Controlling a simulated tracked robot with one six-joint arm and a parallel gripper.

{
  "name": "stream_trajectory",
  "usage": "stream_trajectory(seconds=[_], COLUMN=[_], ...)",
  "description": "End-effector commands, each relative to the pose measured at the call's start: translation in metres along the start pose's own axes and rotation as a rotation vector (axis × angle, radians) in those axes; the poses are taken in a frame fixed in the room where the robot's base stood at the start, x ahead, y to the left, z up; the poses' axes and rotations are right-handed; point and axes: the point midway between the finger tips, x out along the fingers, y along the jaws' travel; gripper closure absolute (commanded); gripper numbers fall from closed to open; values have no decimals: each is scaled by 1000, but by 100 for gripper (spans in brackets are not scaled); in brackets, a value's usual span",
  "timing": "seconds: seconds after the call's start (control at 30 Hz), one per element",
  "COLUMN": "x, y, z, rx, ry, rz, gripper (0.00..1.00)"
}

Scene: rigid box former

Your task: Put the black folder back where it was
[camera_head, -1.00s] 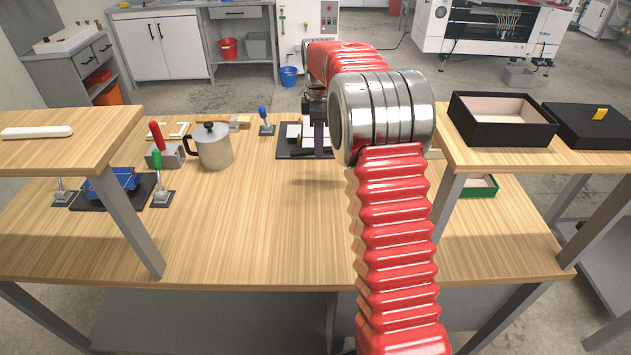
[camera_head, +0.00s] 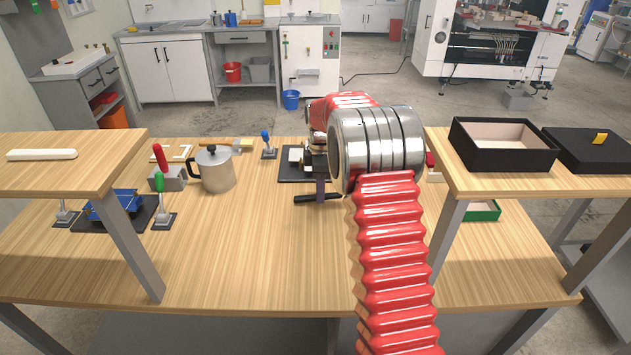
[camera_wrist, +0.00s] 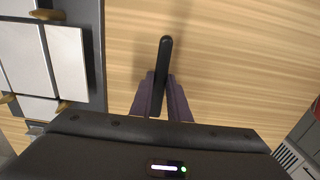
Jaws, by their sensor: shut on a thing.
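The black folder (camera_head: 318,198) is a slim, round-ended bar lying crosswise in my gripper (camera_head: 320,190), in front of the dark-based box former. In the wrist view my gripper's two purple fingers (camera_wrist: 162,95) are shut on the folder (camera_wrist: 163,60), whose rounded end sticks out beyond them over bare wood. The folder is at or just above the table top; I cannot tell whether it touches. My red arm and silver joint hide part of the table to the right.
The box former's dark base (camera_head: 290,175) is just behind the folder. A metal pot (camera_head: 214,170) and red- and green-handled clamps stand to the left. A white folder (camera_head: 42,154) lies on the left shelf; a black box (camera_head: 503,146) stands on the right shelf. The front table is clear.

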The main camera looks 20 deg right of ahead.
Motion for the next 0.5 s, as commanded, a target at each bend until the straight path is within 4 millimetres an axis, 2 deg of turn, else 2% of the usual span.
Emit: stream_trajectory(seconds=[0.13,0.4,0.43,0.5], x=[10,12,12,12], y=[0,-1,-1,-1], z=[0,0,0,0], rx=[0,0,0,0], ry=[0,0,0,0], rz=[0,-1,-2,-1], gripper=[100,100,82,77])
